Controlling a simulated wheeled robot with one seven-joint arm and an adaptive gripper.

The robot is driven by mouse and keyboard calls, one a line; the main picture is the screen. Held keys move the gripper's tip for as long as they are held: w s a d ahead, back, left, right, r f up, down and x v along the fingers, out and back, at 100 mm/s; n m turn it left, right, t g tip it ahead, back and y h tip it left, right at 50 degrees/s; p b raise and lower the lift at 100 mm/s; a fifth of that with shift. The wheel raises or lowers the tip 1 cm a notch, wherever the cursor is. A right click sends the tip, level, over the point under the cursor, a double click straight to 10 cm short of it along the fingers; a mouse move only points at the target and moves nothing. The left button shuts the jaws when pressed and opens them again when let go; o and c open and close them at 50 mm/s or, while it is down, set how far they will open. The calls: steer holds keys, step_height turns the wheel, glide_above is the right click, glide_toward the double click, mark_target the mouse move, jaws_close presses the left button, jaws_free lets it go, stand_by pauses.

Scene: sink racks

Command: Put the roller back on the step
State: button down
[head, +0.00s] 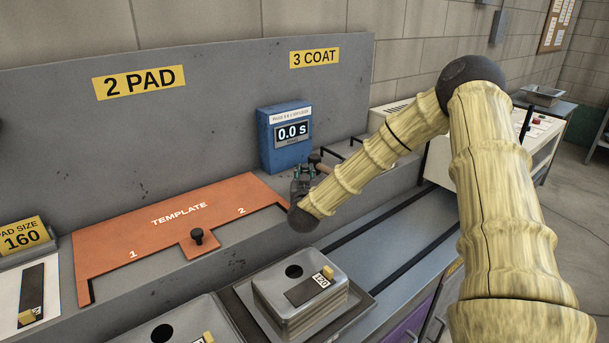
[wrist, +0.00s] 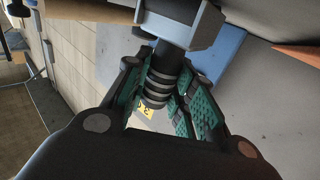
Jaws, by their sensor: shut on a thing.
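My gripper (head: 303,183) is in front of the blue display box, past the right end of the orange template. In the wrist view, my gripper (wrist: 165,100) has green-padded fingers closed around a black ribbed handle. This handle (wrist: 160,82) belongs to the roller, whose grey block (wrist: 180,22) shows above it. A tan part of the roller (head: 323,168) shows just beyond the fingers in the head view; my arm and fingers hide much of the rest. The grey step (head: 240,262) runs along the panel and carries the template; part of it is behind my arm.
The blue display box (head: 284,140) reading 0.0 s stands close behind my gripper. The orange template (head: 150,222) has a black knob (head: 197,236). A block marked 120 (head: 300,296) sits in a tray below. Black rails (head: 400,232) cross the lower bench at right.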

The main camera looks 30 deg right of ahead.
steer(key=c, duration=1.2)
jaws_free()
steer(key=b+v, duration=0.3)
steer(key=v, duration=0.9)
